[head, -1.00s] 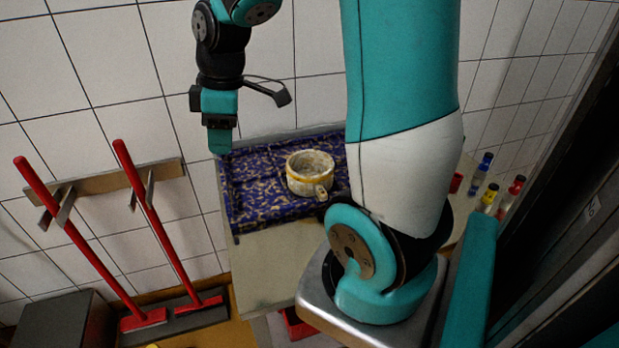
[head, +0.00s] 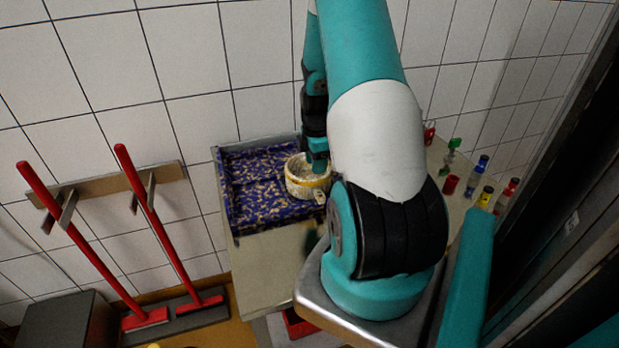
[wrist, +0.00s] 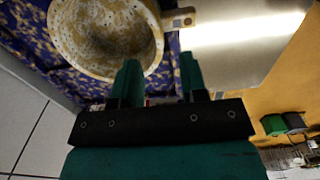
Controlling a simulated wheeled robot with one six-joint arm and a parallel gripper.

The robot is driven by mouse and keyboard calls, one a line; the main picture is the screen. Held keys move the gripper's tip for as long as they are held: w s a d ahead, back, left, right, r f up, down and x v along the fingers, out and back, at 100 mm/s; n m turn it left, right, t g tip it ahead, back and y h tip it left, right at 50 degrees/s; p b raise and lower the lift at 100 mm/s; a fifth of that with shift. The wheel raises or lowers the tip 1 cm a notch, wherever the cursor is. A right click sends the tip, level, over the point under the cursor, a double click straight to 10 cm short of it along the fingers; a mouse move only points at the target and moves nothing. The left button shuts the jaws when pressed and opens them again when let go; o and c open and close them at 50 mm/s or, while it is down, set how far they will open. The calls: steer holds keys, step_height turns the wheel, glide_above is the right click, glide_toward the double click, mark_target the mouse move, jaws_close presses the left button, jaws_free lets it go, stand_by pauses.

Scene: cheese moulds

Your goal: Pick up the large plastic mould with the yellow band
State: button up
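The large mould (head: 300,180) is a cream, round, open pot with a yellow band and a small tab on its side. It stands upright on the blue speckled tray (head: 244,206). In the wrist view the mould (wrist: 92,58) shows its speckled inside at the upper left, with its tab (wrist: 180,18) to the right. My gripper (head: 318,168) is at the mould's right side in the head view. In the wrist view my gripper (wrist: 158,72) has its two fingers apart with nothing between them. The right finger lies below the tab. Whether a finger touches the mould I cannot tell.
Several small bottles with coloured caps (head: 482,165) and a red cup (head: 451,184) stand on the counter at the right. Red-handled tools (head: 150,222) hang at the left wall. The tiled wall (head: 170,60) is close behind the tray.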

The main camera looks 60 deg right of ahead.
mark_target(316, 179)
steer(key=shift+d+f+p, duration=0.15)
steer(key=shift+f+p, duration=1.15)
steer(key=shift+f, duration=1.9)
jaws_close()
